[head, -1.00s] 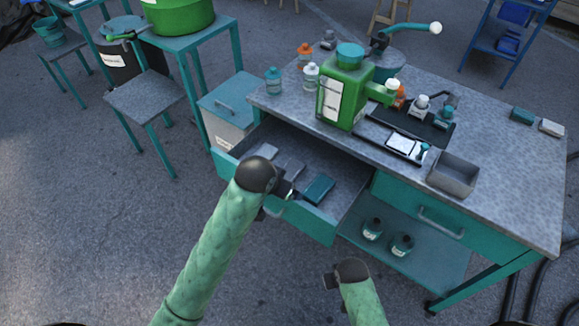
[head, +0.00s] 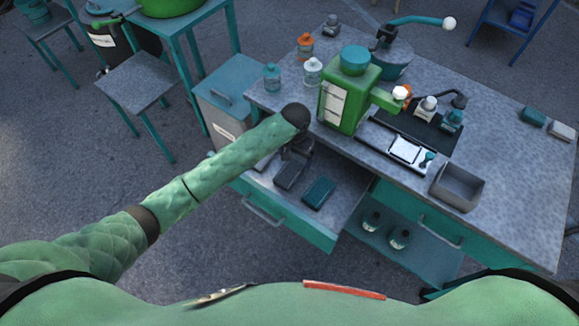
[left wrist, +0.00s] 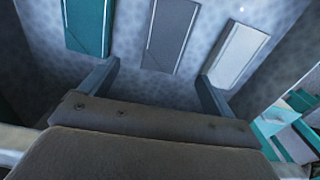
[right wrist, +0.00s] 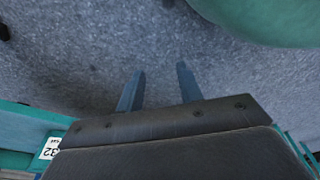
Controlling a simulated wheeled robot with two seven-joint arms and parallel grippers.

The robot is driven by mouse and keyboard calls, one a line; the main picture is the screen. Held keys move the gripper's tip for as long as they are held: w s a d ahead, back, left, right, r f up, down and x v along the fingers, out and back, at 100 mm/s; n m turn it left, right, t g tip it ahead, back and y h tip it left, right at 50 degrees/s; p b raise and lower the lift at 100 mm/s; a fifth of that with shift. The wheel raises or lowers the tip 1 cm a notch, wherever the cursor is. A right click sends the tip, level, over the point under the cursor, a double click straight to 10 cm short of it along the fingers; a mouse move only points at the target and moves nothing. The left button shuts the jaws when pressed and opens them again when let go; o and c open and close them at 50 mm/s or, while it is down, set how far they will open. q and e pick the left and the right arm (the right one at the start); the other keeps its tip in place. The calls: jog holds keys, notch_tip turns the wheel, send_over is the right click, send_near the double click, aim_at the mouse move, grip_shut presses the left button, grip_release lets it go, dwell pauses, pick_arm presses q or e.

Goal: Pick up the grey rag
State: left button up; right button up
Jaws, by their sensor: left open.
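The grey rag is a flat, folded dark-grey piece (head: 290,175) in the open drawer (head: 285,222). In the left wrist view the grey rag (left wrist: 170,37) lies between a teal rag (left wrist: 88,26) and a pale-grey one (left wrist: 236,54). My right gripper (right wrist: 160,85) is open and empty above the grey ground.
The workbench top (head: 520,185) above the drawer holds a green machine (head: 345,98), bottles and a small grey tray (head: 457,187). A lidded bin (head: 225,100) stands left of the drawer. Two bottles stand on the lower shelf (head: 425,262).

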aim_at(292, 168)
pick_arm(q)
notch_tip(292, 168, down, 2)
jog(key=shift+f+p, duration=0.1)
jog(key=shift+p, duration=0.3)
jog(key=f+p, duration=0.2)
jog(key=f, duration=0.2)
jog(key=shift+a+f+p, duration=0.2)
jog(key=shift+a+p, duration=0.2)
jog(key=shift+f, duration=0.5)
jog(key=c, duration=1.1)
pick_arm(e)
jog(key=s+d+f, duration=0.1)
jog(key=s, duration=0.8)
jog(key=shift+d+f+g, duration=0.35)
jog(key=shift+d+g, duration=0.05)
pick_arm(q)
jog(key=shift+r, duration=0.1)
pick_arm(e)
jog(key=shift+f, duration=0.1)
